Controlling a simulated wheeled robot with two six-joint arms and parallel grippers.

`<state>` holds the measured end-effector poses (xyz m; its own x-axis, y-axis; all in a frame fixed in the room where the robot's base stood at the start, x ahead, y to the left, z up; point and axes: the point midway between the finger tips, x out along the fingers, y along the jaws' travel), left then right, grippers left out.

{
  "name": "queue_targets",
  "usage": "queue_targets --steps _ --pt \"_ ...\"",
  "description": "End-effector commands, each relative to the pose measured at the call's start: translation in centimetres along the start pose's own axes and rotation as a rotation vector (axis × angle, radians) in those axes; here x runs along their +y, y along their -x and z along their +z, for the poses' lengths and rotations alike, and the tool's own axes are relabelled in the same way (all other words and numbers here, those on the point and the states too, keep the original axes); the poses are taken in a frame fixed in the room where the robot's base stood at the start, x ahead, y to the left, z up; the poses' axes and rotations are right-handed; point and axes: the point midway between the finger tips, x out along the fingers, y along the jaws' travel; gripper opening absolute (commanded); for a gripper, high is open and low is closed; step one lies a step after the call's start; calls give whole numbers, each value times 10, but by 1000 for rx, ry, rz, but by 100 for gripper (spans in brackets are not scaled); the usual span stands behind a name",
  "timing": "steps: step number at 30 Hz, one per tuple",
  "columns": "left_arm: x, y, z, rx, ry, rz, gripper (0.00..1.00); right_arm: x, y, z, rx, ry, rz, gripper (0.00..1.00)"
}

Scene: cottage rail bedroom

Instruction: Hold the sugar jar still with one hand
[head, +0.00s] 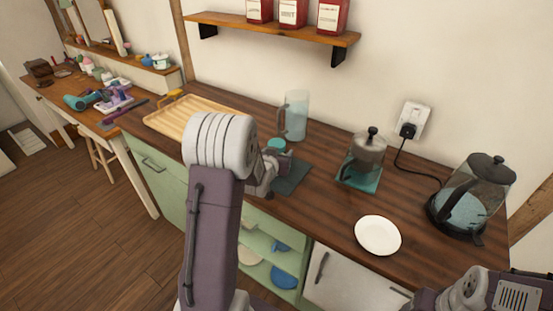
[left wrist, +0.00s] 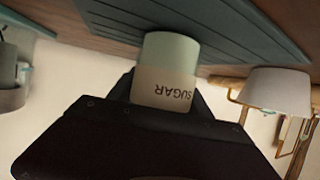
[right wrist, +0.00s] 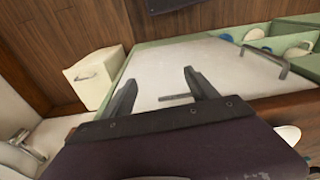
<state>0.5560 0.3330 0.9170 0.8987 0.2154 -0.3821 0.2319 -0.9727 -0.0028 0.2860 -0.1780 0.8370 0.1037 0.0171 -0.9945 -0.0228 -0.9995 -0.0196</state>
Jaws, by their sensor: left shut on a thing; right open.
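The sugar jar (left wrist: 166,62) is pale, with a greenish upper part and the word SUGAR upside down in the left wrist view. It meets a blue-grey slatted mat (left wrist: 130,20). My left gripper (left wrist: 162,95) is shut on the jar, one finger on each side. In the head view a teal round top (head: 276,144) shows by my left gripper (head: 274,160), and my arm hides most of the jar. The mat also shows there (head: 293,178). My right gripper (right wrist: 158,80) is open and empty, in front of the pale cabinet front.
A glass pitcher (head: 296,115) stands just behind the jar. A wooden tray (head: 190,115) lies to the left.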

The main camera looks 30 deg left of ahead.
Motion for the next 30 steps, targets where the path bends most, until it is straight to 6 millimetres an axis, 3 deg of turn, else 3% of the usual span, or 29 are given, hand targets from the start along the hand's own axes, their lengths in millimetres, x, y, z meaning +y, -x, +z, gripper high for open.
queue_targets --steps 6,10,22,27,30 --pt "0 1 -3 3 0 0 0 0 1 0 0 0 0 67" --pt "0 6 -18 6 -1 0 0 0 5 0 0 0 0 67" --pt "0 54 -132 9 -1 0 0 -1 36 -4 0 0 0 67" --pt "0 66 -160 4 -1 1 0 -1 45 -5 0 0 0 67" --pt "0 69 -166 3 0 0 0 -1 47 -5 0 0 0 67"
